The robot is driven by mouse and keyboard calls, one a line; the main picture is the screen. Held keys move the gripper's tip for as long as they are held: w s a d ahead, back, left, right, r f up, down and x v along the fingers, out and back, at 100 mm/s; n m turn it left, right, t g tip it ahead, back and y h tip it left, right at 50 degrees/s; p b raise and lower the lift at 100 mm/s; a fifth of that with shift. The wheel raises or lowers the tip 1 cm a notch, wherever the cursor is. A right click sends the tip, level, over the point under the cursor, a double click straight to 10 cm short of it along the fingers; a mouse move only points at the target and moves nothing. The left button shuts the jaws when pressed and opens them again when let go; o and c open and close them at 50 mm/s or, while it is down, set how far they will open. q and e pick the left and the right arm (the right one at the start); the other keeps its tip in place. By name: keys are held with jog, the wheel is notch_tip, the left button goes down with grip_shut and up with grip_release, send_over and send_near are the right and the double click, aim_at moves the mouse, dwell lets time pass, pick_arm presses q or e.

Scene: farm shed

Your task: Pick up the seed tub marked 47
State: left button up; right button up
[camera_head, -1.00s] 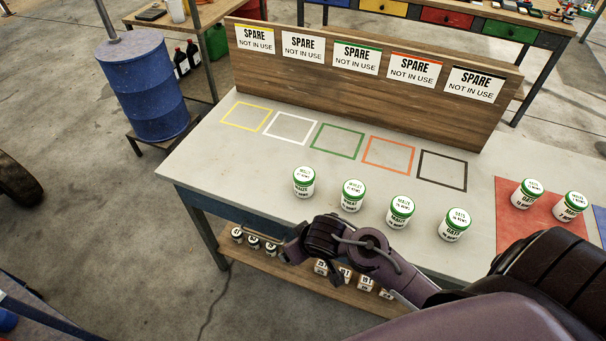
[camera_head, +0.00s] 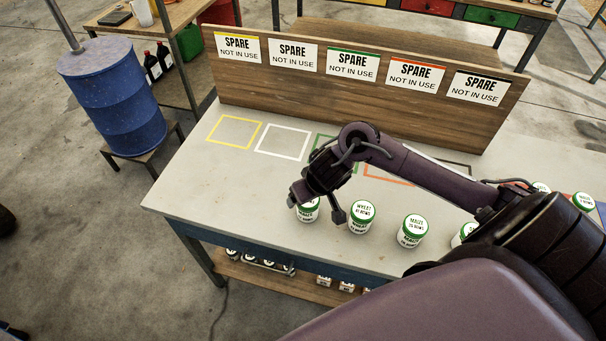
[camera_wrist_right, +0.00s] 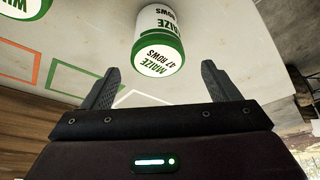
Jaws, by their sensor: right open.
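The seed tub marked 47 (camera_wrist_right: 158,50) is white with a green-rimmed lid reading "MAIZE 47 ROWS" in the right wrist view. It is the leftmost tub (camera_head: 309,212) of the front row in the head view, partly hidden by my right gripper. My right gripper (camera_head: 316,206) is open above the tub. In the wrist view the tub lies ahead of the open fingers (camera_wrist_right: 158,82), roughly centred between them, with nothing held. My left gripper is not in view.
A wheat tub (camera_head: 362,217) stands close on the right, then another maize tub (camera_head: 412,231). Coloured outlines, such as the yellow square (camera_head: 234,132), lie behind the row before a wooden board (camera_head: 330,98) with "SPARE" signs. The tabletop left of the tub is clear.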

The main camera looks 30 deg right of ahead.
aim_at(307, 213)
jog(key=shift+f, duration=0.55)
jog(key=shift+f+b, duration=0.4)
jog(key=shift+f, duration=0.55)
jog(key=x, duration=0.3)
jog(key=shift+w+d+f, duration=0.15)
jog(key=shift+w, duration=0.15)
jog(key=shift+f, duration=0.1)
jog(key=c, duration=0.9)
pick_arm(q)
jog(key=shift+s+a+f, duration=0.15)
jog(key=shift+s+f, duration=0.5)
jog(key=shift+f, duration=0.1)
pick_arm(e)
jog(key=shift+c, duration=1.2)
